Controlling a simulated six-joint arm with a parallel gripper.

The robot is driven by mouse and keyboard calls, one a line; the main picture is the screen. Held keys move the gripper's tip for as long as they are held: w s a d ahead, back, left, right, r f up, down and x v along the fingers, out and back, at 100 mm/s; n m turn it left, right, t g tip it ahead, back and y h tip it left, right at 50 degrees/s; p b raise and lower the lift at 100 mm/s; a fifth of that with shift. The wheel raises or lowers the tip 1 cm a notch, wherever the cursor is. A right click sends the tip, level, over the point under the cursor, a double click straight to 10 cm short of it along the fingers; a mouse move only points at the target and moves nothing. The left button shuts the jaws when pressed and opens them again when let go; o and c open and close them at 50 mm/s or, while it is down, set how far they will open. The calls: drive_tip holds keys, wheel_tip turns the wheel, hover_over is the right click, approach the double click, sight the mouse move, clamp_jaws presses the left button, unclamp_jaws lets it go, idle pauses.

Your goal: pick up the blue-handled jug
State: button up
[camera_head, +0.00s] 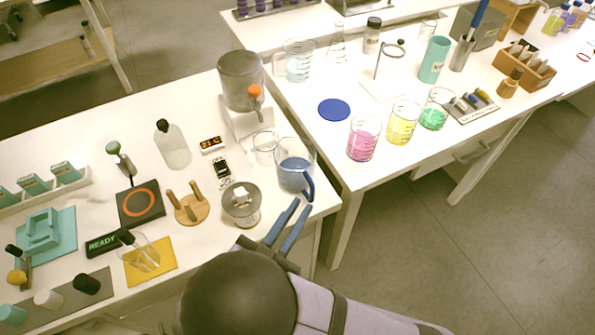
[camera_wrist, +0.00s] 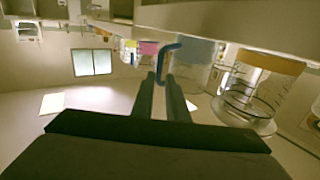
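The blue-handled jug (camera_head: 291,172) is a clear jug with blue liquid, standing upright at the right edge of the left table. Its blue handle (camera_head: 308,187) faces my gripper. My gripper (camera_head: 300,206) is at the table's edge with its fingertips close to the handle. The fingers are apart and hold nothing. In the wrist view the jug (camera_wrist: 200,70) is right of my gripper (camera_wrist: 160,78). The blue handle (camera_wrist: 167,52) lines up with the gap between the fingers; I cannot tell whether they touch it.
Pink (camera_head: 363,140), yellow (camera_head: 402,124) and green (camera_head: 435,112) beakers stand on the right table.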

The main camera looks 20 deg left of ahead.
drive_tip(key=shift+w+d+p, duration=0.2)
drive_tip(key=shift+w+d, duration=0.15)
drive_tip(key=shift+w, duration=1.3)
drive_tip(key=shift+w+d+p, duration=0.2)
drive_tip(key=shift+w+d, duration=0.2)
drive_tip(key=shift+w, duration=1.25)
drive_tip(key=shift+w+d+p, duration=0.2)
drive_tip(key=shift+w+d, duration=0.15)
drive_tip(key=shift+w, duration=1.3)
drive_tip(key=shift+c, duration=0.5)
clamp_jaws()
drive_tip(key=shift+r, duration=0.1)
wheel_tip(320, 180, up, 10)
drive_tip(key=p, duration=0.1)
